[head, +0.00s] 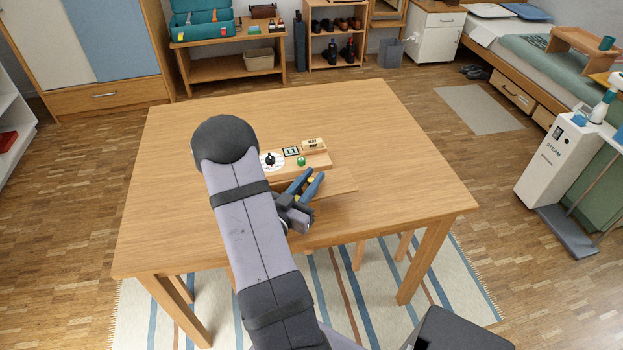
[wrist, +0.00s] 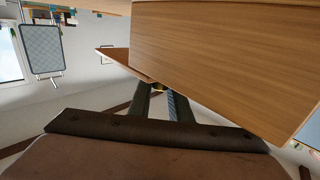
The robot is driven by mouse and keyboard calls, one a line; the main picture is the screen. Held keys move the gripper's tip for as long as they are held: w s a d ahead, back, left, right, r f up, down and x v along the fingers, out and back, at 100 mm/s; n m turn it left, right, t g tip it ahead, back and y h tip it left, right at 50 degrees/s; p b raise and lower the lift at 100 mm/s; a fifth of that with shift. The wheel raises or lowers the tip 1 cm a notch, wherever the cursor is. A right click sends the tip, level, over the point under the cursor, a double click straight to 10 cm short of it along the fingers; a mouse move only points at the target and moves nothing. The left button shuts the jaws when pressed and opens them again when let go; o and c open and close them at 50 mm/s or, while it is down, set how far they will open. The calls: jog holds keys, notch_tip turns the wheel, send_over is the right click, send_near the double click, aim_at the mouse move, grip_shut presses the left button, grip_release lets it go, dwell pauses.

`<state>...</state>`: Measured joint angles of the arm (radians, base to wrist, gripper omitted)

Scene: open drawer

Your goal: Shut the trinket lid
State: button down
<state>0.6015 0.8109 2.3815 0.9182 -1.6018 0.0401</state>
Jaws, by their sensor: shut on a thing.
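A thin flat wooden panel (head: 338,190), which may be the trinket lid, shows beside my gripper near the front of the table. My gripper (head: 311,177) has blue fingers with yellow marks and is at the panel's left part. In the wrist view its fingertips (wrist: 158,90) come close together at a wooden edge and seem shut on it. The contact itself is mostly hidden. A wooden base (head: 318,163) just behind bears a round white dial with a black knob (head: 270,160), a green piece (head: 301,161), a small display (head: 291,152) and a block (head: 314,145).
The wooden table (head: 400,140) is clear to the right, behind and at far left. My arm covers the table's middle left. In the wrist view a large wooden surface (wrist: 220,50) fills the upper right, close to the fingers. A striped rug (head: 340,290) lies below.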

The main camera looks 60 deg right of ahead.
jog(key=w+a, duration=0.7)
jog(key=a, duration=0.1)
jog(key=shift+w, duration=0.2)
jog(key=c, duration=1.6)
grip_release()
jog(key=shift+s+a+b, duration=0.15)
jog(key=shift+a+b, duration=0.25)
jog(key=shift+a, duration=1.45)
jog(key=shift+s+a+b, duration=0.1)
jog(key=shift+a+b, duration=0.3)
jog(key=shift+a, duration=1.4)
